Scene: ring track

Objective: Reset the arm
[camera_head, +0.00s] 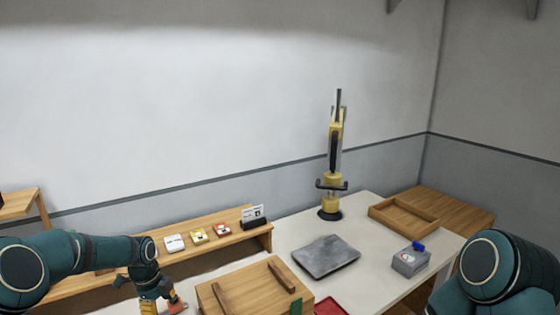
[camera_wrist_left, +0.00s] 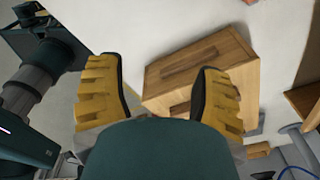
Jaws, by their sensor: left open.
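My left arm comes in from the left in the head view, bent down at the wrist. Its left gripper (camera_head: 160,302) is low near the bottom edge, left of a wooden box (camera_head: 250,287) with two wooden bars on top. In the left wrist view the yellow fingers of the left gripper (camera_wrist_left: 160,92) stand wide apart with nothing between them that I can see held. The wooden box (camera_wrist_left: 225,72) shows beyond the fingers. My right arm shows only as a teal part at the lower right of the head view; its gripper is out of view.
A wooden shelf (camera_head: 100,283) with small boxes (camera_head: 198,236) runs along the wall. The white table (camera_head: 285,237) holds a grey plate (camera_head: 322,256), a yellow-black upright device (camera_head: 334,160), a wooden tray (camera_head: 404,218), a grey box (camera_head: 410,262) and a red item (camera_head: 329,307).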

